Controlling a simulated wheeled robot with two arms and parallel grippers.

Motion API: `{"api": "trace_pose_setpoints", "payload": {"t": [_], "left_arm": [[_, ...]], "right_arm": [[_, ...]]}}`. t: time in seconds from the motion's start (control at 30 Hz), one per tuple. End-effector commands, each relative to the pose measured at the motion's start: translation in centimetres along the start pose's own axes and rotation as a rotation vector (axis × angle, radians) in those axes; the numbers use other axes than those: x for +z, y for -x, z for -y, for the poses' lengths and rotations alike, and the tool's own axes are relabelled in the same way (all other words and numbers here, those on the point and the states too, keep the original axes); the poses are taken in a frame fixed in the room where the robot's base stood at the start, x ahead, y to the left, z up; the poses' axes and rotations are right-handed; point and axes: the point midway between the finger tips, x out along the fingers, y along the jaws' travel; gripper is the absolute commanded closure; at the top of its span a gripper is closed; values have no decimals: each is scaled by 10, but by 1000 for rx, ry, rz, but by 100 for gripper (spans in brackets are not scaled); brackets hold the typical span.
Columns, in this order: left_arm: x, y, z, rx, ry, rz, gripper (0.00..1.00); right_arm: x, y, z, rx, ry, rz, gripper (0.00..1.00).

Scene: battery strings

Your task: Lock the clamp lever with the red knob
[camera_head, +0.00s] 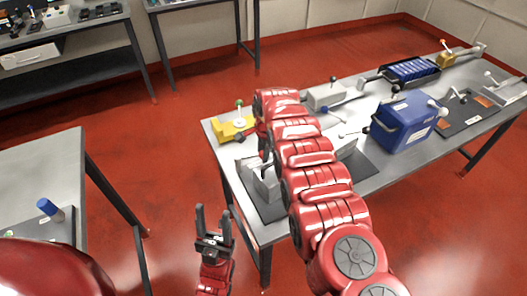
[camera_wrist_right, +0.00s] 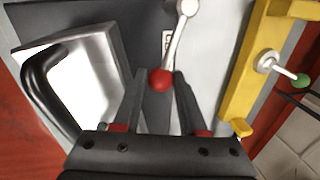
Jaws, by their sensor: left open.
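The clamp lever is a bright metal arm (camera_wrist_right: 178,35) ending in a red knob (camera_wrist_right: 161,80), seen in the right wrist view over a dark plate. My right gripper (camera_wrist_right: 160,76) has one finger on each side of the red knob, near the fingertips. I cannot tell whether the fingers press on it or only surround it. In the head view my right arm hides the lever, the knob and the right gripper. My left gripper (camera_head: 213,225) is open and empty, low in front of the bench and away from the lever.
A metal block with a black handle (camera_head: 265,182) stands on the dark plate. A yellow fixture (camera_head: 228,130) with a green knob (camera_head: 239,103) is at the bench's left end. A blue box (camera_head: 402,122) stands further right. Another table (camera_head: 40,165) is at the left, with floor between.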

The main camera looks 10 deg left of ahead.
Motion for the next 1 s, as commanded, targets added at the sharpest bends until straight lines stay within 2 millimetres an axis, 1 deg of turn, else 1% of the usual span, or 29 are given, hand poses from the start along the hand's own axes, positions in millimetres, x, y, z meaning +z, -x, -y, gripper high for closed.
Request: {"api": "trace_pose_setpoints", "payload": {"t": [0.03, 0.13, 0.17, 0.5, 0.63, 0.77, 0.87, 1.0], "left_arm": [[0, 0, 0, 0, 0, 0, 48], [0, 0, 0, 0, 0, 0, 48], [0, 0, 0, 0, 0, 0, 48], [0, 0, 0, 0, 0, 0, 48], [0, 2, 0, 0, 0, 0, 48], [1, 6, 0, 0, 0, 0, 48], [2, 10, 0, 0, 0, 0, 48], [2, 12, -1, 0, 0, 0, 48]], "right_arm": [[2, -3, -5, 14, 1, 3, 52], [1, -3, -4, 12, 2, 2, 34], [1, -3, -4, 12, 2, 2, 31], [1, -1, -2, 6, 1, 1, 31], [0, 5, -1, 5, 1, 0, 31], [0, 16, -1, 5, -1, 0, 31], [1, 29, -1, 2, 2, 2, 31], [1, 56, 0, 2, 2, 3, 31]]}}
